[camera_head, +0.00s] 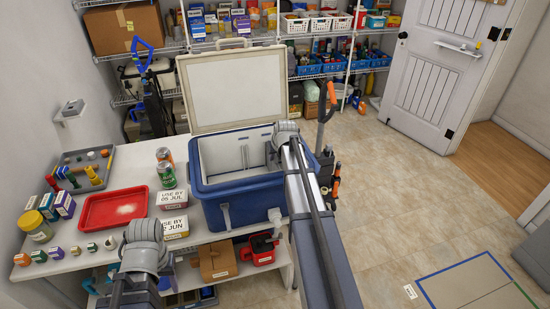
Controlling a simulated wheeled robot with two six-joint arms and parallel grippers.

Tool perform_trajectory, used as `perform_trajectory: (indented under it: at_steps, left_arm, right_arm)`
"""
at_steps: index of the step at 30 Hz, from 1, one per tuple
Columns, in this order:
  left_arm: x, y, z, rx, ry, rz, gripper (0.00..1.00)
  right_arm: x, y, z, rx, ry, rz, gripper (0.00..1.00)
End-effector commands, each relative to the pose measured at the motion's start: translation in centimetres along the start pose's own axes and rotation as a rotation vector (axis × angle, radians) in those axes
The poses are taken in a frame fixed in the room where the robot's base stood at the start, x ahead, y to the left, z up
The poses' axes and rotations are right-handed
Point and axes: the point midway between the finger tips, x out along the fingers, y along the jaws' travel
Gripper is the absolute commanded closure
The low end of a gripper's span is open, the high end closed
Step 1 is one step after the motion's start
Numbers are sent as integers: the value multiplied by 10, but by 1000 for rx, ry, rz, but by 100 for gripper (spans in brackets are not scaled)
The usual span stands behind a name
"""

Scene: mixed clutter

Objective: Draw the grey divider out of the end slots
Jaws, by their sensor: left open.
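A blue cooler (250,207) with a white inside stands open on the bench, its lid (233,88) tilted up behind it. Narrow grey upright marks, which look like slots (244,156), show on the far inner wall. I cannot clearly make out the grey divider; the cooler's floor is hidden by the front wall. My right gripper (272,152) is at the cooler's right end, mostly hidden by its own wrist, so its jaws and any hold are unclear. My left gripper (143,230) is open over the bench front, left of the cooler, with nothing seen in it.
A red tray (113,208), cans (166,175), labelled boxes (173,198), jars and a grey tray of tools (82,168) crowd the bench left of the cooler. Loaded shelves stand behind. The floor (400,185) to the right is mostly clear.

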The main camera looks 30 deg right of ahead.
Motion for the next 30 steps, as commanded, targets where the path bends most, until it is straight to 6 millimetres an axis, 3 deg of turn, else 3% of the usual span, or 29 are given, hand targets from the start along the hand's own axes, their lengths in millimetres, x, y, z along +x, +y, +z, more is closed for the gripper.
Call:
perform_trajectory:
  at_steps: [3, 20, 30]
  left_arm:
    - [0, 0, 0, 0, 0, 0, 50]
    - [-1, 0, 0, 0, 0, 0, 50]
    - [-16, -2, 1, 0, 0, 0, 50]
  right_arm:
    - [0, 0, 0, 0, 0, 0, 100]
    - [-1, 0, 0, 0, 0, 0, 100]
    - [-14, 0, -8, 0, 0, 0, 100]
